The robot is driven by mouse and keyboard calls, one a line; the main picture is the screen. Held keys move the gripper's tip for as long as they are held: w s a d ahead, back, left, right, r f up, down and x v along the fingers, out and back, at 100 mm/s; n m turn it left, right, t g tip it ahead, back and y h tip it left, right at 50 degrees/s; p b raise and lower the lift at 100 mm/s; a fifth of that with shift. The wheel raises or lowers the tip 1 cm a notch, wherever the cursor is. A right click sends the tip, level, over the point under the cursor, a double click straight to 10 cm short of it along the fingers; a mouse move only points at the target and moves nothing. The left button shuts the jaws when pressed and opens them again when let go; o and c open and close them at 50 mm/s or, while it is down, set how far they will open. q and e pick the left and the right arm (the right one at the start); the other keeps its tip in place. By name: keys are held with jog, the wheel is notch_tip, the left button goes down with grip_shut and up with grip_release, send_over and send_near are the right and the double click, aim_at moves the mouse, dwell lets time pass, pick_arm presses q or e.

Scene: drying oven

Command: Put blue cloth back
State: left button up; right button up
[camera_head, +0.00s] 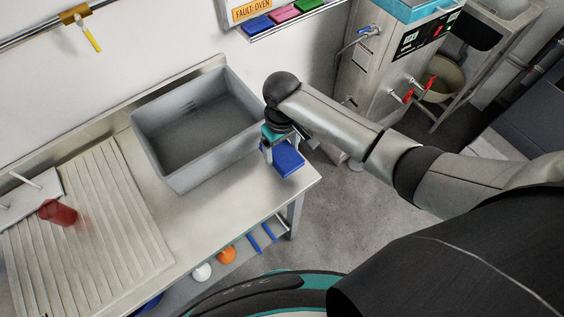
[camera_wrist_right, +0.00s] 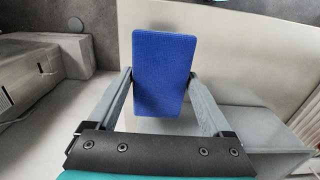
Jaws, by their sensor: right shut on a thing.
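The blue cloth (camera_head: 288,158) is a flat blue block at the right end of the steel counter, right of the grey basin. My right gripper (camera_head: 274,142) comes down over it and is shut on it. In the right wrist view the blue cloth (camera_wrist_right: 161,72) sits between the two grey fingers of the right gripper (camera_wrist_right: 161,78), its broad face toward the camera. Whether the cloth touches the counter cannot be told. My left gripper is not in view.
A grey basin (camera_head: 168,168) stands on the steel counter (camera_head: 224,200). A red cup (camera_head: 58,212) is on the ribbed drainer at left. Blue, pink and green blocks lie on the whiteboard ledge (camera_head: 300,22). A steel machine (camera_head: 372,75) stands at the back right.

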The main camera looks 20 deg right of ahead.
aim_at(282, 152)
jog(key=shift+f+b, duration=0.7)
jog(key=shift+f, duration=2.1)
jog(key=shift+f, duration=0.1)
jog(key=o, duration=1.1)
jog(key=shift+f, duration=0.1)
notch_tip(282, 152, up, 12)
jog(key=p, duration=0.3)
jog(key=shift+r, duration=0.25)
